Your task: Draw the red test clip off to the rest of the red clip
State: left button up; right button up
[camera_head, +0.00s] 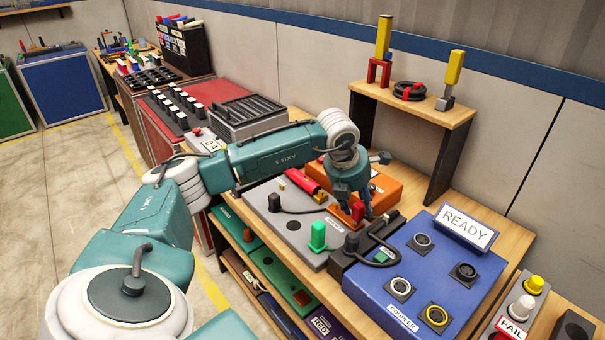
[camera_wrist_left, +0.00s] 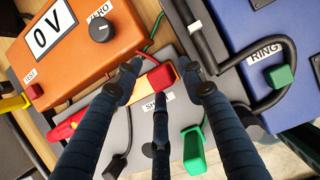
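My left gripper (camera_head: 357,195) points down over the grey plate (camera_head: 295,232) from above. In the left wrist view its three dark fingers (camera_wrist_left: 160,88) stand spread around the red clip (camera_wrist_left: 162,78), with gaps visible between fingers and clip. The red clip also shows as a small red block (camera_head: 357,211) below the gripper in the head view. It is upright near a white label, partly hidden by the fingers. Which thing is the clip's rest I cannot tell. My right gripper is out of view.
A black clip (camera_head: 274,203) with a cable stands at the plate's left. An orange meter box (camera_wrist_left: 75,45) reading 0 V is behind. A blue coupler box (camera_head: 385,285) with a READY sign (camera_head: 464,229) and a black cable block are close right.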

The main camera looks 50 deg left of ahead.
pick_arm(q)
jog(key=shift+a, duration=0.1)
grip_shut()
jog(key=shift+r, duration=0.2)
jog(key=shift+r+p, duration=0.5)
jog(key=shift+r, duration=0.25)
jog(key=shift+d, duration=0.3)
jog(key=shift+w+r, duration=0.15)
jog(key=shift+r, duration=0.15)
jog(key=shift+r+p, duration=1.4)
jog(key=shift+r, duration=0.65)
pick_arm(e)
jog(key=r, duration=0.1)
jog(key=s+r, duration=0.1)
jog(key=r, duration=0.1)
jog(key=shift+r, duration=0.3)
